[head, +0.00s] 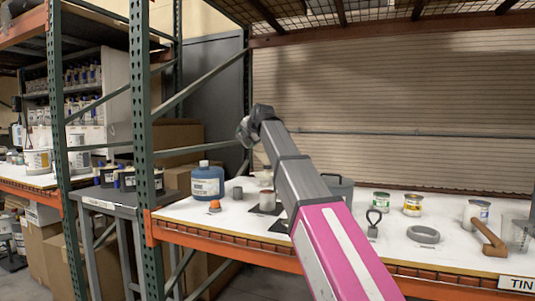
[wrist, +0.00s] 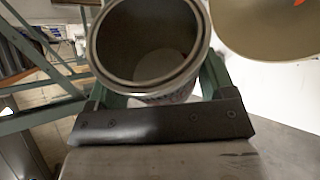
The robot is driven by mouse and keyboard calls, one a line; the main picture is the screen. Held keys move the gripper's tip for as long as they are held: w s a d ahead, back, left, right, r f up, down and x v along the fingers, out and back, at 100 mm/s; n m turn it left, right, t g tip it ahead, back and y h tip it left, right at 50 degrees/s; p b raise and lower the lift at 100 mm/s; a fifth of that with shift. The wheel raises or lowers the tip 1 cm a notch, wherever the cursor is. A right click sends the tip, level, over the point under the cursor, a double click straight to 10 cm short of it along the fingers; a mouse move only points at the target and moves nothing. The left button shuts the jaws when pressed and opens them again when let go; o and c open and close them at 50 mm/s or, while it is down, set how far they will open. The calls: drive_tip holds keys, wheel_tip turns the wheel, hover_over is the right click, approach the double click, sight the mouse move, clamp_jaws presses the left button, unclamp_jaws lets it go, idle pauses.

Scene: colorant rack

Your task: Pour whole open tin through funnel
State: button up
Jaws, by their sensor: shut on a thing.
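An open metal tin (wrist: 118,42) is between the fingers of my gripper (wrist: 158,92) in the wrist view. I look into its mouth and see grey inner walls and a paler patch deep inside; I cannot tell how much it holds. A wide pale beige round shape (wrist: 268,28), likely the funnel, is at the upper right, beside the tin's rim. In the head view a small pale funnel-like shape (head: 263,179) stands above the bench, left of my arm. My gripper and the tin are mostly hidden there behind my arm.
On the white bench (head: 360,232) are a blue jug (head: 207,182), a small grey cup (head: 237,192), an orange-topped item (head: 215,206), tins (head: 412,205), a grey ring (head: 423,234) and a hammer (head: 485,235). A green rack post (head: 143,120) stands left.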

drive_tip(key=shift+f+m+y, duration=0.3)
drive_tip(key=shift+m+y, duration=0.2)
idle(0.6)
drive_tip(key=shift+d+r+m+y, duration=0.1)
drive_tip(key=shift+r+m+y, duration=0.3)
idle(0.5)
drive_tip(key=shift+w+d+r+m+g+y, duration=0.2)
drive_tip(key=shift+d+r+m+y, duration=0.1)
drive_tip(key=shift+d, duration=0.15)
drive_tip(key=shift+w+d+r+m+g+y, duration=0.1)
drive_tip(key=shift+w+d+r+m+y, duration=0.15)
drive_tip(key=shift+d, duration=0.2)
idle(0.4)
drive_tip(key=shift+w+d+r+m+y, duration=0.1)
drive_tip(key=shift+d+r+m+y, duration=0.25)
drive_tip(key=shift+m+y, duration=0.3)
drive_tip(key=shift+w+d+r+m+y, duration=0.1)
drive_tip(key=shift+d+r+m+y, duration=0.1)
drive_tip(key=shift+r+m+y, duration=0.35)
idle(1.3)
drive_tip(key=shift+w+d+r+m+y+p, duration=0.15)
drive_tip(key=shift+d+r+m+y+p, duration=0.15)
drive_tip(key=shift+m+y, duration=0.3)
drive_tip(key=shift+w+d+r+m+y+p, duration=0.15)
drive_tip(key=shift+d+m+y, duration=0.25)
drive_tip(key=shift+m, duration=0.25)
idle(1.0)
